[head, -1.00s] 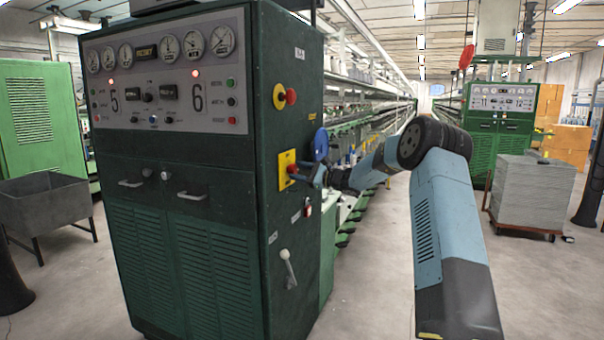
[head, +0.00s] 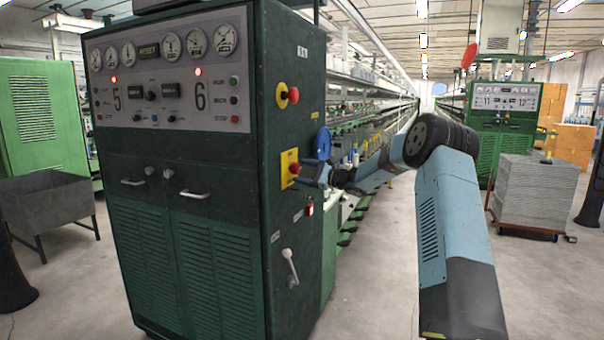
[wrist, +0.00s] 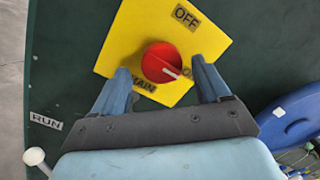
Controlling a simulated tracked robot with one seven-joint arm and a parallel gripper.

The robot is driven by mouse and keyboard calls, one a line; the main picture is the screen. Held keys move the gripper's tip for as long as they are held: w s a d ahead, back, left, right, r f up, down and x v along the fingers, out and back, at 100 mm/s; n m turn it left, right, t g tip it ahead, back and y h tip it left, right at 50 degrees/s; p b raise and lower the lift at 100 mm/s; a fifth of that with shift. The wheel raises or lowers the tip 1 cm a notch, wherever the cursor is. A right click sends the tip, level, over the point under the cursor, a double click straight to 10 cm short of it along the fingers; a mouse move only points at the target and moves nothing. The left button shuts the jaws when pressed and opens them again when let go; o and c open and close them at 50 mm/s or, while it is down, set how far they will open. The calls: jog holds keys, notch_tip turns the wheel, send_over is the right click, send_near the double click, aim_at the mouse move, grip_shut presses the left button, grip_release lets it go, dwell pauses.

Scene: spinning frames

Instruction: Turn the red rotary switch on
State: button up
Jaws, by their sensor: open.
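The red rotary switch (wrist: 158,60) sits on a yellow plate (wrist: 135,30) with an "OFF" label at its top and a partly hidden "MAIN" label below. The white mark on the knob points right and slightly down, toward a label beginning with "O", partly hidden by a finger. My gripper (wrist: 161,72) is open, one finger on each side of the knob in the wrist view, with visible gaps. In the head view the red switch (head: 295,169) is on the cabinet's right side, and my gripper (head: 309,172) is just right of it.
The dark green cabinet (head: 195,180) fills the left. A red button on a yellow disc (head: 281,96) is above the switch, and a blue disc (head: 323,143) is close to my gripper. A lever handle (head: 290,266) is below. Open floor (head: 365,270) lies to the right.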

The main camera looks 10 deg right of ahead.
jog(key=v, duration=1.2)
jog(key=shift+s+d, duration=0.15)
jog(key=shift+s, duration=0.05)
jog(key=shift+f, duration=0.1)
jog(key=s+a+r+n+g+h, duration=0.2)
jog(key=s+a+n+g+h, duration=0.15)
jog(key=s+a, duration=0.6)
jog(key=s+a+r+n+g+h, duration=0.4)
jog(key=s+a, duration=0.3)
jog(key=s, duration=0.6)
jog(key=s+d+n+h, duration=0.2)
jog(key=s+n, duration=0.1)
jog(key=s, duration=0.8)
jog(key=s+d+f+n+t+h, duration=0.1)
jog(key=s+d+n+h, duration=0.1)
jog(key=s, duration=0.8)
jog(key=s+d+f+n+t+h, duration=0.1)
jog(key=s+n+h, duration=0.3)
jog(key=s, duration=0.7)
jog(key=shift+s+d+f, duration=0.25)
jog(key=shift+s+d, duration=0.1)
jog(key=shift+d, duration=0.2)
